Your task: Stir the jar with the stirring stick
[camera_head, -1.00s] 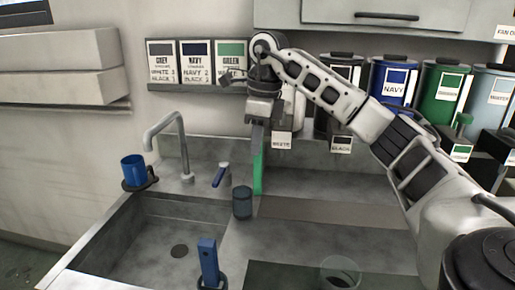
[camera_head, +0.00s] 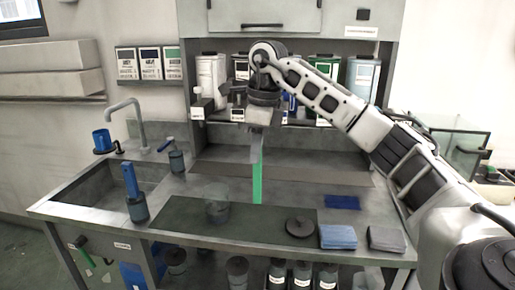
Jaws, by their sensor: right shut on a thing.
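My right gripper (camera_head: 256,127) is shut on a green stirring stick (camera_head: 257,178), which hangs nearly upright below it. In the picture the stick's lower end is to the right of the clear jar (camera_head: 217,211) and apart from it. The jar stands on a dark mat (camera_head: 175,218) on the counter; I cannot make out its contents. My left gripper is not in view.
A round dark lid (camera_head: 300,228) lies at the mat's right end, near a blue cloth stack (camera_head: 338,238) and a grey one (camera_head: 387,240). A blue-handled tool stands in a holder (camera_head: 138,209) by the sink (camera_head: 95,188). Paint canisters (camera_head: 361,78) line the back shelf.

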